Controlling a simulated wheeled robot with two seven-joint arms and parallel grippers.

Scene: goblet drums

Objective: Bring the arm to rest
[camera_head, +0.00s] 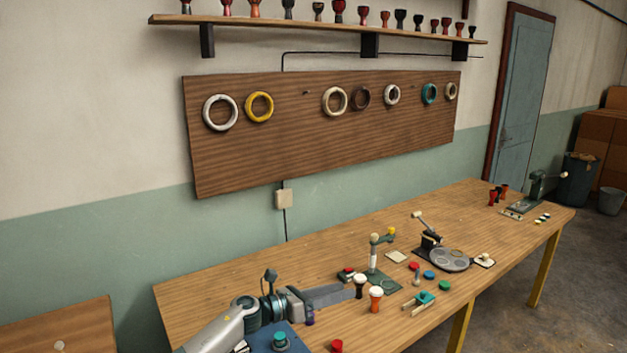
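My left arm comes in from the lower left, over the near left part of the workbench (215,288). Its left gripper (335,296) points right, low over the bench. Its tip is close to a dark goblet drum (360,290) with a pale top; I cannot tell whether they touch. The fingers are too small and blended to tell whether they are open or shut. An orange goblet drum (376,303) with a white top stands just right of the dark one. My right gripper is not in view.
A green stand (374,262), a press with a grey round plate (449,260), coloured discs and a teal tool (425,298) stand right of the gripper. The bench's back left is clear.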

